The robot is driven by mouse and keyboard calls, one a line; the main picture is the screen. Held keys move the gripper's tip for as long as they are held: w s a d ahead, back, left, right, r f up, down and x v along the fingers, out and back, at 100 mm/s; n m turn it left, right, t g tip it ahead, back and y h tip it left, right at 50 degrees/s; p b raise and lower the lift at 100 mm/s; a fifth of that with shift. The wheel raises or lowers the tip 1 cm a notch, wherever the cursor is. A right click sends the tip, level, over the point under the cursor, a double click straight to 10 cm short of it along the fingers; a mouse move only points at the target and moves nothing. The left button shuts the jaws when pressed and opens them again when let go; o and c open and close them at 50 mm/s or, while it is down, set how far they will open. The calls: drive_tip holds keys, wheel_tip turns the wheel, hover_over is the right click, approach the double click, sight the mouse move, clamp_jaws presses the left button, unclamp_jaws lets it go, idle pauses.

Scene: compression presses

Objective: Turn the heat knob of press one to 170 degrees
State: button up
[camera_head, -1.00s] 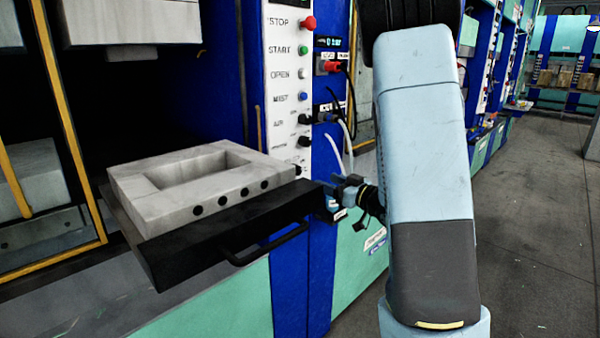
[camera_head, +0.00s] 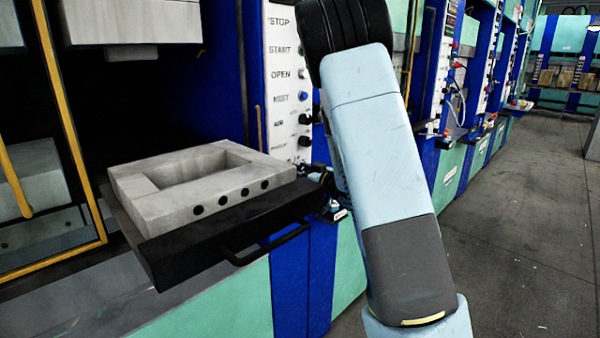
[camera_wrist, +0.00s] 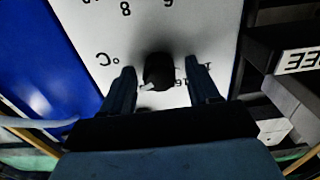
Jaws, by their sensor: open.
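A black round knob (camera_wrist: 158,72) with a pale pointer mark sits on a white dial plate in the wrist view. Upside-down printing around it includes "°C", "8" and what looks like "16". My gripper (camera_wrist: 160,64) is open, with one dark finger on each side of the knob and gaps to both; contact is not visible. In the head view my gripper (camera_head: 326,182) is small and dark beside the lower end of the white control panel (camera_head: 283,75), and the knob between its fingers cannot be made out. My pale blue arm covers much of the area right of the panel.
A black pull-out tray (camera_head: 165,252) bears a grey mould block (camera_head: 140,205) just left of my gripper. Blue press frame (camera_head: 290,290) stands below the panel. A cable (camera_wrist: 35,122) shows at the left in the wrist view. Open floor (camera_head: 530,230) lies right.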

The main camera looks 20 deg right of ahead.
drive_tip(key=c, duration=1)
drive_tip(key=shift+n, duration=0.3)
drive_tip(key=shift+c, duration=0.2)
drive_tip(key=n, duration=0.4)
drive_tip(key=shift+s+f+n, duration=0.1)
drive_tip(key=shift+f+n, duration=0.05)
drive_tip(key=shift+n, duration=1.85)
drive_tip(key=shift+f, duration=0.1)
drive_tip(key=o, duration=1)
